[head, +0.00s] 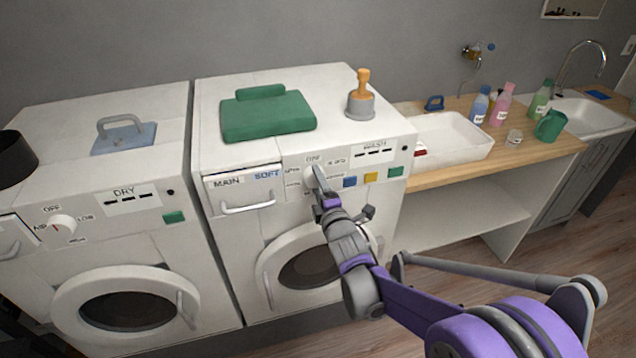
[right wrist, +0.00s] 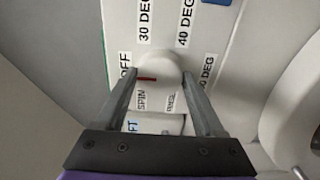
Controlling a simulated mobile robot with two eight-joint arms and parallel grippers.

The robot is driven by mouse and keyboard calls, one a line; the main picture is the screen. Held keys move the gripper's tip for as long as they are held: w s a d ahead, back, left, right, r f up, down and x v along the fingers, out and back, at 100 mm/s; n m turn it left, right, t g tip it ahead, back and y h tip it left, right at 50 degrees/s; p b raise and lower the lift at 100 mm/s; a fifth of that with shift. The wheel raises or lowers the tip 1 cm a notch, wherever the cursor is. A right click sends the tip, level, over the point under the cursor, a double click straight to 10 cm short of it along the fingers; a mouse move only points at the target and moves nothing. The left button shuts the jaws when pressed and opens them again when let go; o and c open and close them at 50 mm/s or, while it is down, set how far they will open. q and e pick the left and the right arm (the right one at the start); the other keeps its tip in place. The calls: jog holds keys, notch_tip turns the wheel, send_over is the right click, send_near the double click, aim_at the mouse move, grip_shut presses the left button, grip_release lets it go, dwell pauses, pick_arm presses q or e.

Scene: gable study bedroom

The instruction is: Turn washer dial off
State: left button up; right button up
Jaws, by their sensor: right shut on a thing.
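The washer (head: 330,135) is the white machine marked WASH, right of the dryer. Its round white dial (right wrist: 160,75) has a red mark and printed settings around it: OFF, SPIN, 30 DEG, 40 DEG and others. In the right wrist view the red mark points left, close to the OFF label (right wrist: 125,68). My right gripper (head: 317,176) is at the washer panel, shut on the dial with one finger on each side. In the head view the fingers partly hide the dial. My left gripper is not in view.
The dryer (head: 130,185) stands at left with its own dial (head: 62,227). The MAIN/SOFT drawer (head: 243,198) and several coloured buttons flank the washer dial. A green folded cloth (head: 268,118) and an orange-handled plunger (head: 361,100) sit on top. A white tray (head: 450,160) is at right.

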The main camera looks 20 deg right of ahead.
dwell(0.3)
jog(key=o, duration=1.4)
jog(key=shift+c, duration=0.2)
jog(key=shift+s, duration=0.1)
jog(key=s, duration=1)
jog(key=shift+s+d+b, duration=0.2)
jog(key=shift+s+b, duration=0.1)
jog(key=shift+b, duration=0.1)
